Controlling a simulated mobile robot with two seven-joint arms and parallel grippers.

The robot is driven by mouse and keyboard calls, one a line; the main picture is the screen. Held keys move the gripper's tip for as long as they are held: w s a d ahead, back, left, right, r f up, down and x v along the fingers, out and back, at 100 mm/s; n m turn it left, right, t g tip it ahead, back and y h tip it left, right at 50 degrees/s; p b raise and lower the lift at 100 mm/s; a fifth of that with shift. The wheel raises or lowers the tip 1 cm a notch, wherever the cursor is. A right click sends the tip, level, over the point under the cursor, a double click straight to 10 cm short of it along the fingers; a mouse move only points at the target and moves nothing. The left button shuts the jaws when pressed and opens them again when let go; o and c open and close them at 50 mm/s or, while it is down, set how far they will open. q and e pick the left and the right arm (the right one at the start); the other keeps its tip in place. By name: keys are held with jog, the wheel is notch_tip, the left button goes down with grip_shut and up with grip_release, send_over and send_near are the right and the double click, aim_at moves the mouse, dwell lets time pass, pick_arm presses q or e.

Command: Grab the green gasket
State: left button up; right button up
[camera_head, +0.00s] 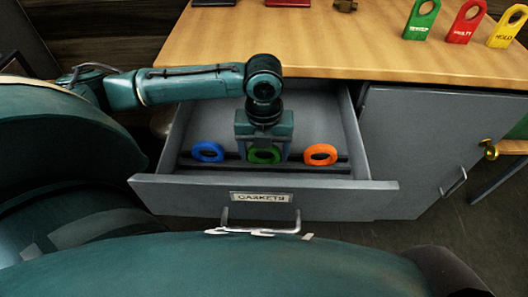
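The green gasket (264,155) is a ring in the open grey drawer (160,184), between the blue gasket (208,152) and the orange gasket (320,155). My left gripper (264,157) points down into the drawer over the green gasket. Its two fingers are apart, one on each side of the ring, with the green showing between them. The gripper body hides the upper part of the ring. I cannot tell whether the fingers touch it. My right gripper does not show.
The drawer front has a "GASKETS" label (261,197) and a metal handle (261,223). A wooden worktop (330,45) lies above and behind the drawer. Green (422,18), red (466,22) and yellow (507,28) tags stand on it. A grey cabinet door (425,145) is on the right.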

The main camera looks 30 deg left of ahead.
pick_arm(q)
jog(key=c, duration=0.6)
